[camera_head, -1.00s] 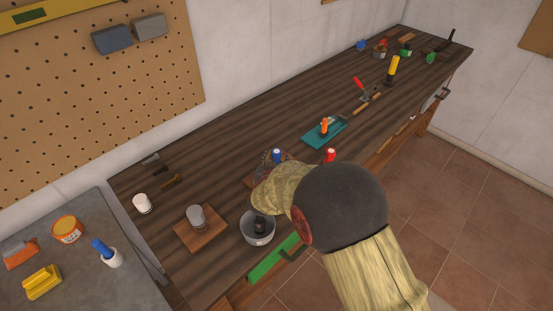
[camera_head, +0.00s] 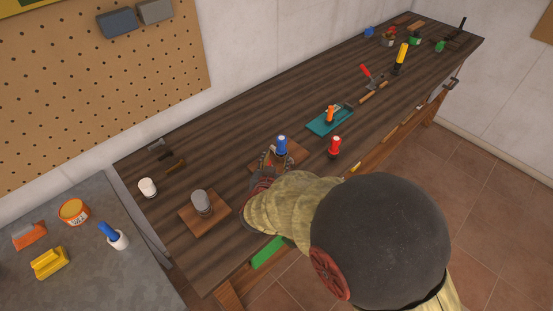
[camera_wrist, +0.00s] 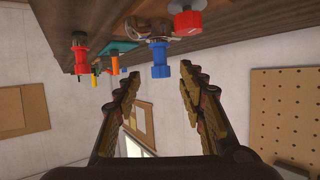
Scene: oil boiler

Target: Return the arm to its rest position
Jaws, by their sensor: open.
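My arm (camera_head: 380,240) reaches over the front edge of the workbench (camera_head: 235,125) in the head view. Its end is low at the bench, mostly behind my forearm. My gripper (camera_wrist: 160,88) is open in the wrist view, with nothing between its two fingers. In the head view its dark fingers are partly seen near a blue-topped item (camera_head: 281,146) on a wooden board. The wrist view is upside down, with the bench along the top. The blue item (camera_wrist: 159,58) shows there just beyond the fingers; I cannot tell whether they touch anything.
A grey cylinder (camera_head: 201,202) stands on a wooden board at the near left. A red-topped item (camera_head: 334,147) stands right of the blue one, near the front edge. A teal tray (camera_head: 326,122) lies behind. The grey side table (camera_head: 80,205) holds several items. Floor (camera_head: 445,170) is open at right.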

